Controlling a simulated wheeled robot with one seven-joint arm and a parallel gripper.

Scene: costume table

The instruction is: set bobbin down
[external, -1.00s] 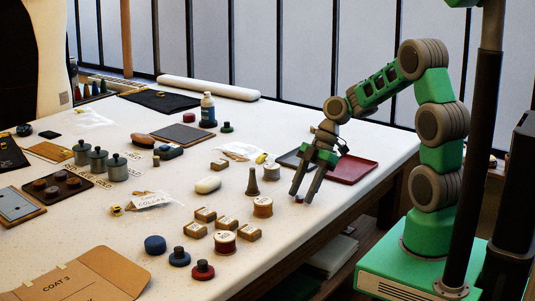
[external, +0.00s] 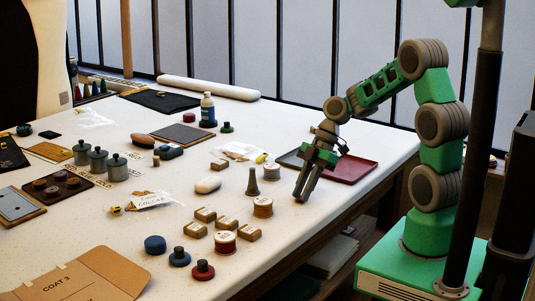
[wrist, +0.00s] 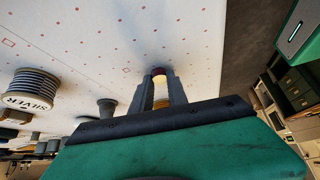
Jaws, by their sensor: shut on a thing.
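My gripper (external: 300,198) is at the table's near right edge, fingers pointing down, its tips at or just above the white tabletop. In the wrist view, my gripper (wrist: 159,76) is shut on a small dark red bobbin (wrist: 158,71) at the fingertips. A pale yellowish patch shows between the fingers behind it. I cannot tell whether the bobbin touches the table.
A pale-topped spool (external: 263,207) and a dark grey cone (external: 252,182) stand left of my gripper. The spool marked SILVER (wrist: 32,92) shows in the wrist view. A dark red tray (external: 350,170) lies behind. Bare tabletop (external: 285,232) lies in front.

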